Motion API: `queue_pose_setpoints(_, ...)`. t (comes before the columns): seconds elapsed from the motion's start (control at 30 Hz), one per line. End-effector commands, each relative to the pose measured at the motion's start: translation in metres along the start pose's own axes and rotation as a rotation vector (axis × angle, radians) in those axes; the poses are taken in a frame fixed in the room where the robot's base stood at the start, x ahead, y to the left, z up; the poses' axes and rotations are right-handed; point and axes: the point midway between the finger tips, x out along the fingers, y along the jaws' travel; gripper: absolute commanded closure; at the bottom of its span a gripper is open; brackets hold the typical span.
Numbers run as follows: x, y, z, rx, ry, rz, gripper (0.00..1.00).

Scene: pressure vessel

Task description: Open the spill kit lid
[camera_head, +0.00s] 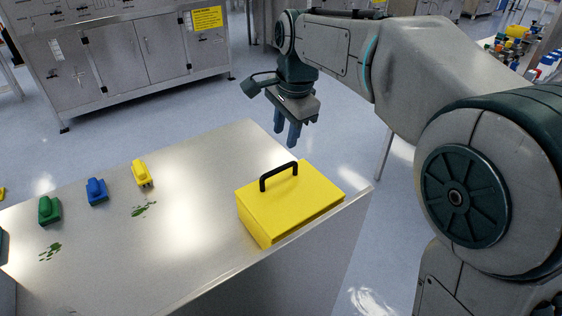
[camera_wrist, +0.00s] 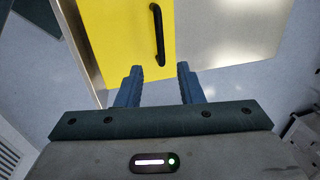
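The yellow spill kit (camera_head: 290,205) is a box on the steel table near its right end. Its lid looks shut and bears a black handle (camera_head: 278,175) on top. In the wrist view, the yellow lid (camera_wrist: 120,45) and black handle (camera_wrist: 158,35) lie ahead of my fingers. My gripper (camera_head: 288,133) hangs above and behind the box, pointing down, apart from the handle. It also shows in the wrist view (camera_wrist: 160,75), with its two blue-grey fingers spread and nothing between them.
The steel table (camera_head: 190,220) holds a green brush-like tool (camera_head: 49,210), a blue one (camera_head: 96,192) and a yellow one (camera_head: 142,173) on the left. Green smears (camera_head: 144,209) lie near them. A steel cabinet (camera_head: 125,55) stands behind, across open floor.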

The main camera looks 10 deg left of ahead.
Motion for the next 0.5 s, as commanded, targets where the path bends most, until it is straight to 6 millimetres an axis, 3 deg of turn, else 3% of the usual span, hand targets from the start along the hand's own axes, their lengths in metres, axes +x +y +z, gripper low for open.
queue_pose_setpoints(0.3, 0.069, 0.001, 0.000, 0.000, -0.002, 0.005, 0.66)
queue_pose_setpoints(0.5, 0.099, 0.001, 0.000, -0.002, -0.001, 0.003, 0.66)
